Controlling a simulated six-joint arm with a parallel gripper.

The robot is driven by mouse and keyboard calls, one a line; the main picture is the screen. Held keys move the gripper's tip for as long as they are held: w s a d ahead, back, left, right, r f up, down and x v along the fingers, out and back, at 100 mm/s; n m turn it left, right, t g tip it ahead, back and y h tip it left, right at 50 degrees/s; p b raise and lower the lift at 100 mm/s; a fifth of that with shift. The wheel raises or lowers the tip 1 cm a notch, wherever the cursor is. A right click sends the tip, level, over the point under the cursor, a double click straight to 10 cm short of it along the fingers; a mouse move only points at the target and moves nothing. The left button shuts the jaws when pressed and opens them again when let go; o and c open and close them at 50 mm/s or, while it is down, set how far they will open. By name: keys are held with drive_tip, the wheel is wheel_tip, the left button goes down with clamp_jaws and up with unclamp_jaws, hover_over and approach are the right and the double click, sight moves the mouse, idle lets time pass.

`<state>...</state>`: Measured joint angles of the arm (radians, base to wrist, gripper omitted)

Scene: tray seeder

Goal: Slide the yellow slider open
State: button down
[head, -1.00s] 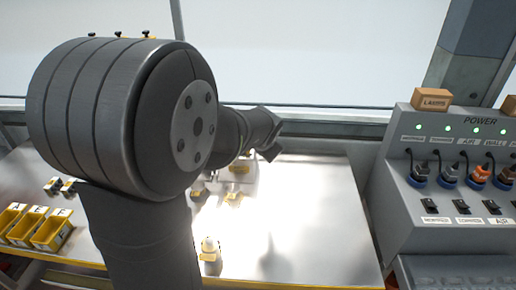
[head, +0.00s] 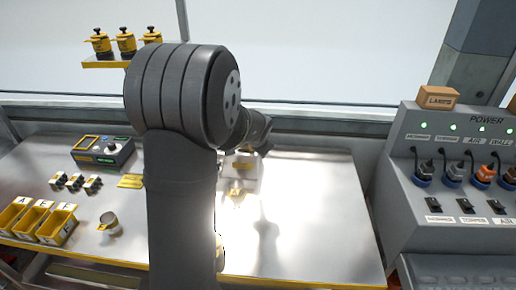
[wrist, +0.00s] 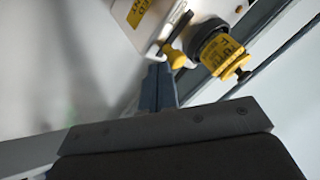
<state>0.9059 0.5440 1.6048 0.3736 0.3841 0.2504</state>
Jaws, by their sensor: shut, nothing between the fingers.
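The white device (head: 243,172) with yellow parts stands on the table, partly behind my arm in the head view. In the wrist view its white body (wrist: 150,22) carries a yellow label. A yellow knob (wrist: 175,58) on a dark stem sticks out from it, and a yellow labelled cylinder (wrist: 218,48) with a smaller knob sits to the right. I cannot tell for sure which yellow part is the slider. My gripper (wrist: 158,70) is shut and empty, its tips just left of and below the yellow knob; contact is unclear. The head view hides the fingers.
A grey power panel (head: 450,155) stands at the right. Yellow bins (head: 55,225), a metal cup (head: 110,224) and a control box (head: 102,151) are at the left. A shelf (head: 105,62) holds several yellow-black containers. The table's right part is clear.

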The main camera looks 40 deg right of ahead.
drive_tip(key=shift+w+a, duration=1.5)
drive_tip(key=shift+a, duration=0.05)
drive_tip(key=s+a+r, duration=0.3)
drive_tip(key=s+r, duration=0.5)
drive_tip(key=shift+s+a, duration=0.35)
drive_tip(key=shift+s, duration=0.05)
